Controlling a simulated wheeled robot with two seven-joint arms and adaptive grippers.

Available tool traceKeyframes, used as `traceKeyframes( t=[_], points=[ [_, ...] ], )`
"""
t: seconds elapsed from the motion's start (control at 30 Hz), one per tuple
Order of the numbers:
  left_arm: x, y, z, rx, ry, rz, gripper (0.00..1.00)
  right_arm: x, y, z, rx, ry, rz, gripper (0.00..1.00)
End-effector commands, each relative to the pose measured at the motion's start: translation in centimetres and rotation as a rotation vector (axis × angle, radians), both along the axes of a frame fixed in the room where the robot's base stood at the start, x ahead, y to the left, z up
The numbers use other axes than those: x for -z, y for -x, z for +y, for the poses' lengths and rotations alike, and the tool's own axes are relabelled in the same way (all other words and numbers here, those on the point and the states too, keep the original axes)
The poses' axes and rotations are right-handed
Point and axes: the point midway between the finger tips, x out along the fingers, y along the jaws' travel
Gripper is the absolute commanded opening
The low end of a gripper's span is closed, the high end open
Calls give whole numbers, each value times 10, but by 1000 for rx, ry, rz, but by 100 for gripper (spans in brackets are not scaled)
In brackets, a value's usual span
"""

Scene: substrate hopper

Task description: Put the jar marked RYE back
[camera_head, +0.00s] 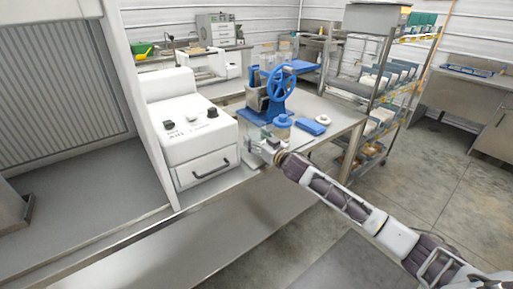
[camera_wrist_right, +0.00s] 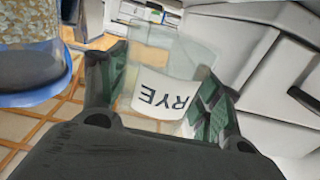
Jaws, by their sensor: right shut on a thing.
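The jar marked RYE (camera_wrist_right: 150,55) is clear glass with a white label, upside down in the right wrist view. It looks mostly empty, with a pale tan patch showing through it. My right gripper (camera_wrist_right: 160,95) is shut on it, one dark green-padded finger on each side. In the head view my right gripper (camera_head: 268,148) is at the bench's near edge, beside the white machine; the jar there is small and partly hidden. My left gripper is not in view.
A blue-lidded jar (camera_head: 281,130) stands close to my right gripper. A blue hand-wheel mill (camera_head: 275,90), a blue folded item (camera_head: 310,127) and a white ring (camera_head: 323,118) are on the bench (camera_head: 335,108). The white boxy machine (camera_head: 195,130) is on the left.

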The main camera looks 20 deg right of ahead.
Motion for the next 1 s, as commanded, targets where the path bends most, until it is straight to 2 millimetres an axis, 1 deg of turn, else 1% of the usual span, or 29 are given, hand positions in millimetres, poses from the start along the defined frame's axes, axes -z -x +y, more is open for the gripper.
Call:
traceKeyframes(
  t=[0.13,0.27,0.37,0.47,0.53,0.63,0.93,0.97,1.0],
  points=[
    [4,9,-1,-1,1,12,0,5,0,0,0,-1,0,31],
    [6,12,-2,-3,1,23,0,19,0,0,2,-1,3,31],
    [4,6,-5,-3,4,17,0,29,0,0,1,-2,2,31],
    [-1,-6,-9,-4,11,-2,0,36,0,0,1,-1,0,31],
    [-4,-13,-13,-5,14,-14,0,38,0,0,1,0,0,31],
    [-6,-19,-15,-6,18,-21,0,37,0,0,1,0,0,31],
    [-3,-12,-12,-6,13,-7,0,40,0,0,0,-1,0,31],
    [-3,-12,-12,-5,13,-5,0,41,0,0,0,-1,1,66],
    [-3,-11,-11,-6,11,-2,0,40,0,0,0,0,1,71]
  ],
)
